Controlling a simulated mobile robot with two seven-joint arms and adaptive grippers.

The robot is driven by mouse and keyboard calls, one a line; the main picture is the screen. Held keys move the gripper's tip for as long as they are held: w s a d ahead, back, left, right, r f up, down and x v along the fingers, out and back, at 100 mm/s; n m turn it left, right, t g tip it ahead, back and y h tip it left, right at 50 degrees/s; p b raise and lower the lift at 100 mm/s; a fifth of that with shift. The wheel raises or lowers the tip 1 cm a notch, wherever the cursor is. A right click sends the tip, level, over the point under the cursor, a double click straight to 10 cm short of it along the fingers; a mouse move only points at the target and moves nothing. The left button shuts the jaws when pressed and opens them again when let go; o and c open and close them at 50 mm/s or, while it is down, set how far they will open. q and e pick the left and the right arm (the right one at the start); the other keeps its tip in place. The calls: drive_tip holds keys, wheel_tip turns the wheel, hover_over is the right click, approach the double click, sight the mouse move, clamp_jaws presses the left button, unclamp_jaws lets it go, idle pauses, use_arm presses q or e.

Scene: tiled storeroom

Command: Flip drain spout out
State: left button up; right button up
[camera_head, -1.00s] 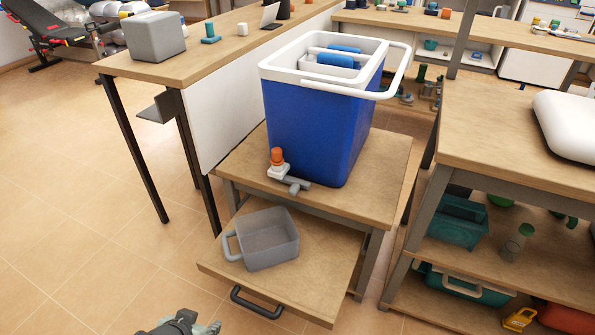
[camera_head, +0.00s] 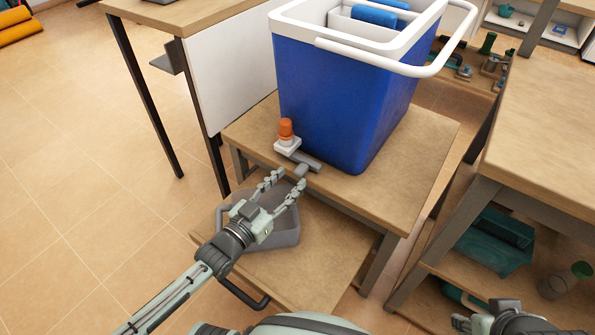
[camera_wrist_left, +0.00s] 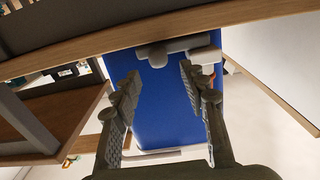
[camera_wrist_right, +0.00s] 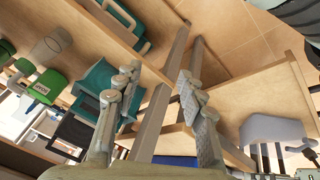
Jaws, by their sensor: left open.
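The blue cooler (camera_head: 335,110) stands on a small wooden table, its white handle swung to one side. Low on its near wall is a tap with an orange knob (camera_head: 285,129), a white body and a grey drain spout (camera_head: 308,162). My left gripper (camera_head: 286,184) is open and empty just in front of the spout, fingers apart. In the left wrist view, the spout (camera_wrist_left: 158,57) shows against the blue wall just beyond the open fingers (camera_wrist_left: 160,78); I see no contact. My right gripper (camera_wrist_right: 158,80) is open and empty in its wrist view, by the right-hand shelves.
A grey handled tub (camera_head: 285,238) sits on the pull-out shelf below the tap, partly hidden by my left gripper. A wooden bench (camera_head: 545,130) with lower shelves stands at right, holding a teal crate (camera_head: 490,240). A white panel (camera_head: 230,80) stands left of the cooler.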

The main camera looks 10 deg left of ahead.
sight(296, 173)
use_arm(q)
drive_tip(key=x, duration=0.3)
drive_tip(key=shift+w+d, duration=0.15)
drive_tip(key=shift+w, duration=0.05)
drive_tip(key=shift+w+d, duration=0.1)
drive_tip(key=shift+w, duration=0.1)
use_arm(e)
drive_tip(key=shift+w+a+r+t, duration=0.15)
drive_tip(key=shift+w+a+t, duration=0.4)
drive_tip(key=shift+w, duration=0.3)
use_arm(q)
clamp_jaws()
